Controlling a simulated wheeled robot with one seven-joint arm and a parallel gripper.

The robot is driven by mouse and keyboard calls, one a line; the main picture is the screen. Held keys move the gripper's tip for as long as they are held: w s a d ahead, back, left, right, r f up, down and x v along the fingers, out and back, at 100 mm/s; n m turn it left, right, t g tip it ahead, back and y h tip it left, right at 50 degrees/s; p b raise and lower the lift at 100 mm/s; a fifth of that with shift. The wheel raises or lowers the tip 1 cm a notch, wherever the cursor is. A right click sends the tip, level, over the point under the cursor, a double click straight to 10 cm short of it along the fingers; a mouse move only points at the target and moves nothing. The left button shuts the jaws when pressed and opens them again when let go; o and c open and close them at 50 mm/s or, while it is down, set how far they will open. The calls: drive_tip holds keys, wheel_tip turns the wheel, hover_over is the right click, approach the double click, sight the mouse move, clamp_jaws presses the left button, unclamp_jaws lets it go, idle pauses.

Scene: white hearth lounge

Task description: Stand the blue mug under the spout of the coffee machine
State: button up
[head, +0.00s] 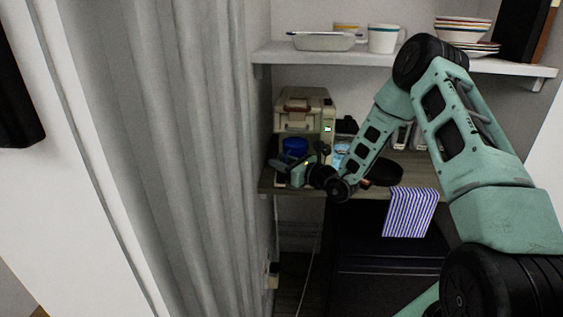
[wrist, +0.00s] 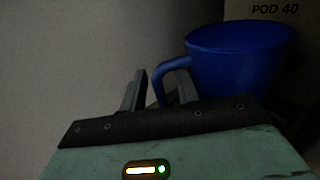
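The blue mug (head: 295,145) stands upright at the front of the cream coffee machine (head: 305,105), low in its bay. I cannot tell whether it is exactly under the spout, which is not clear in either view. In the wrist view the mug (wrist: 243,60) is at upper right, its handle pointing left toward my gripper (wrist: 160,88). The two fingers are apart, with part of the handle between them and a gap visible beside it. My gripper also shows in the head view (head: 297,170), just in front of the mug; its fingers are too small to read there.
The machine stands on a wooden counter (head: 285,186) with a dark pan (head: 385,172) to the right. A striped towel (head: 410,212) hangs below. An upper shelf (head: 300,55) holds a dish, mugs and bowls. A grey curtain (head: 160,150) is close on the left.

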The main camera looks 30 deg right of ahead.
drive_tip(key=shift+r, duration=0.15)
drive_tip(key=b+v, duration=0.2)
drive_tip(key=v, duration=1)
idle(0.3)
